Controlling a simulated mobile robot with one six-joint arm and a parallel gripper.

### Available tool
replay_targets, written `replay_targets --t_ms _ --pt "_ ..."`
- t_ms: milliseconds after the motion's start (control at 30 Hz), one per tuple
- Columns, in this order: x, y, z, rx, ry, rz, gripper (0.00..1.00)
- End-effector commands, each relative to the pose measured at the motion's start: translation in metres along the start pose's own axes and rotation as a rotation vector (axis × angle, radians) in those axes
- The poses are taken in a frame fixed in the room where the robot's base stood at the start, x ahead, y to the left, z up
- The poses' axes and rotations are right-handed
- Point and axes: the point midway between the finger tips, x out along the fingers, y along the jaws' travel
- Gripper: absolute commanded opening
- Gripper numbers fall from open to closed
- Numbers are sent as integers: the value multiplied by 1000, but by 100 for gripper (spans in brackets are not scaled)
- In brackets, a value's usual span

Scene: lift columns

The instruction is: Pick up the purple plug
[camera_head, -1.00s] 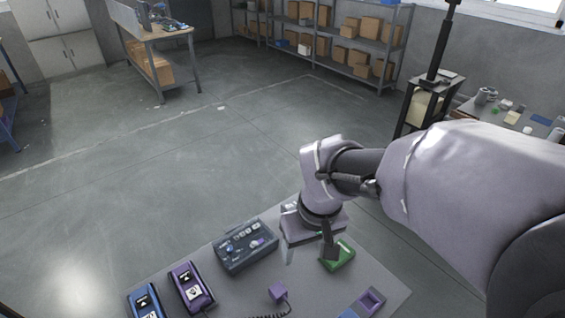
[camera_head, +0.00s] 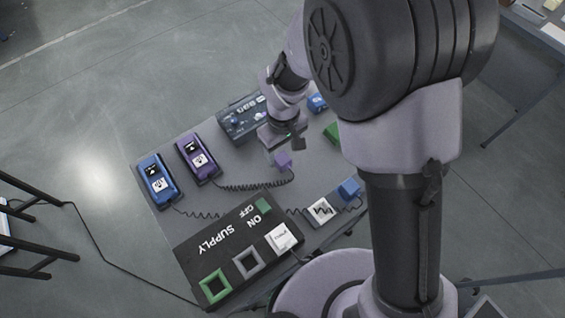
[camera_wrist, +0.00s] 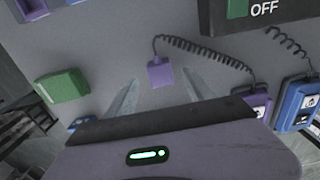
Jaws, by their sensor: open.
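The purple plug (camera_head: 283,160) is a small purple block on the grey table, with a dark coiled cord leading to the purple box (camera_head: 197,160). The plug also shows in the wrist view (camera_wrist: 160,72), just beyond and between my two fingertips. My gripper (camera_head: 283,152) is open and empty above the table, close to the plug; in the wrist view its pale fingers (camera_wrist: 158,90) stand apart. The jaws do not hold the plug. In the head view the gripper is partly dark against the table, and its exact height is hard to tell.
A blue box (camera_head: 157,181) stands left of the purple one. A dark control box (camera_head: 240,120) lies behind, and a green block (camera_head: 331,132) to the right. The black supply panel (camera_head: 190,250) with square sockets fills the table's front. My arm covers the right side.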

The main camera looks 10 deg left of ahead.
Motion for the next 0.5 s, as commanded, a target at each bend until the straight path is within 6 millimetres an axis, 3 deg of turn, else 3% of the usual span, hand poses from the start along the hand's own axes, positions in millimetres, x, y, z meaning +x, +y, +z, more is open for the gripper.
replay_targets --t_ms 200,400,433,500 --pt "45 0 -1 0 -1 0 62" --pt "45 0 -2 0 0 0 62" --pt "45 0 -2 0 0 0 60" --pt "45 0 -2 0 0 0 46"
